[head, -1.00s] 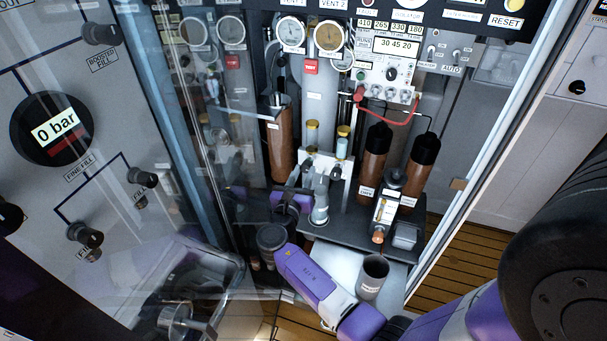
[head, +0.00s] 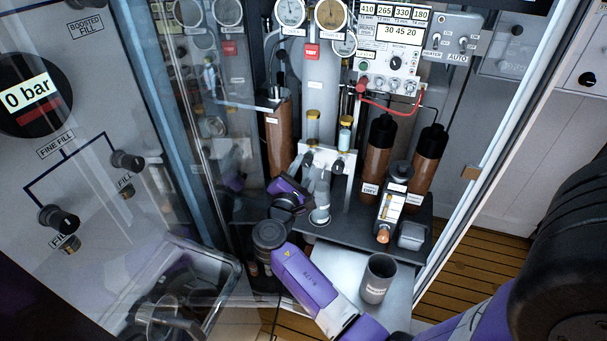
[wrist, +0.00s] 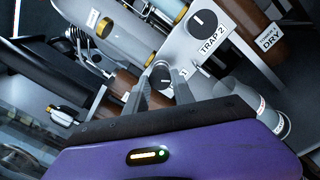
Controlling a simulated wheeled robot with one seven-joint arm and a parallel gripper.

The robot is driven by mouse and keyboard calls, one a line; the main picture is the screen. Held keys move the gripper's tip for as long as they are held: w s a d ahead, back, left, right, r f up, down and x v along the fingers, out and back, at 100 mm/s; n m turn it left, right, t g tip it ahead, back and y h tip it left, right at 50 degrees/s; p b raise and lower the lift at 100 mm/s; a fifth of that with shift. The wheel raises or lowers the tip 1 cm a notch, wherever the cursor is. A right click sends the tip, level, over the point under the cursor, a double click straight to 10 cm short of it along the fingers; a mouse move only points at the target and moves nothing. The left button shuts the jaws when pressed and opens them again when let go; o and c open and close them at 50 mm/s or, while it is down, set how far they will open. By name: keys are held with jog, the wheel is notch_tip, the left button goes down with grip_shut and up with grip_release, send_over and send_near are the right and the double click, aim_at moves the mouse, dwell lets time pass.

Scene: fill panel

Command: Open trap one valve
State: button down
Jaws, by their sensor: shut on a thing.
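The trap one valve is a black knob (wrist: 162,75) with a white pointer line, on a pale bracket in the wrist view. Its label is mostly hidden, with only a "1" showing. My gripper (wrist: 165,88) is shut on this knob, its grey fingers on either side of it. In the head view my purple gripper (head: 303,180) reaches the left side of the white trap bracket (head: 326,158), with its hand tilted. The TRAP 2 knob (wrist: 202,22) sits further right on the same bracket, untouched.
Brown cylinders (head: 377,160) with black tops stand right of the bracket, and another brown cylinder (head: 279,140) stands left. A grey cup (head: 378,278) stands in front. The clear panel door (head: 190,130) is close on the left. A red hose (head: 390,106) hangs above.

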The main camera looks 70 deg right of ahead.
jog(key=m+b, duration=0.1)
jog(key=m, duration=0.1)
jog(key=m+b, duration=0.3)
jog(key=b, duration=0.1)
jog(key=shift+f+m, duration=0.35)
jog(key=shift+m, duration=0.05)
jog(key=m+b, duration=0.2)
jog(key=m, duration=0.1)
jog(key=shift+r+g+b, duration=0.1)
jog(key=shift+g+b, duration=0.3)
jog(key=shift+r+m, duration=0.1)
jog(key=shift+m, duration=0.4)
jog(key=c, duration=1.1)
grip_release()
jog(key=shift+r, duration=0.1)
